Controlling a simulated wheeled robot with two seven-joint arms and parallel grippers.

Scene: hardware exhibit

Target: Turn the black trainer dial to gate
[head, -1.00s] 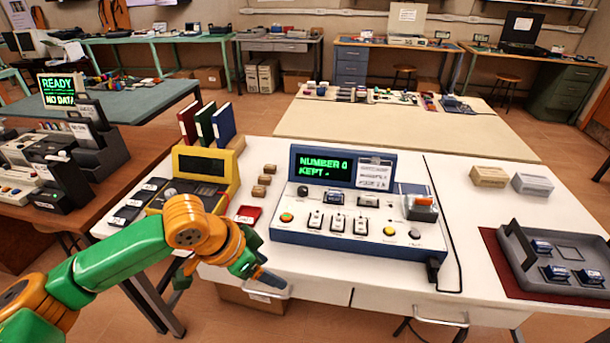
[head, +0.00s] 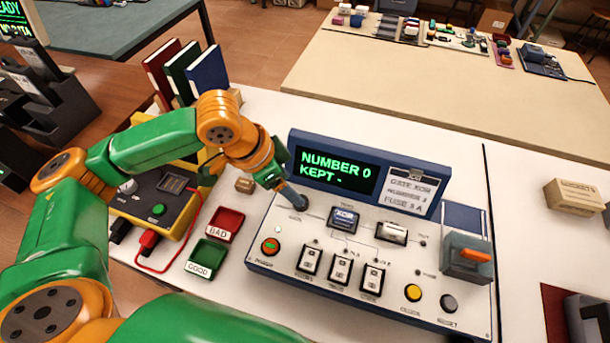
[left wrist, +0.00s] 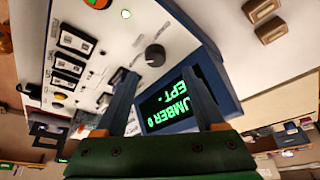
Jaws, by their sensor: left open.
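The blue-framed trainer (head: 372,290) stands on the white table, its screen (head: 335,172) reading "NUMBER 0 KEPT -". The black dial (left wrist: 155,55) shows in the left wrist view, with a light pointer mark on it, just beyond and roughly between the fingertips. My left gripper (left wrist: 154,72) is open and empty there, apparently not touching the dial. In the head view my left gripper (head: 297,202) reaches down at the trainer's upper left corner and hides the dial. My right gripper is out of view.
The trainer carries switches (head: 340,267), a yellow button (head: 413,292) and an orange-handled block (head: 467,257). A red BAD tray (head: 225,224) and green GOOD tray (head: 207,258) lie to its left, beside a yellow meter (head: 160,205). A card (head: 412,192) mentions gate XOR.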

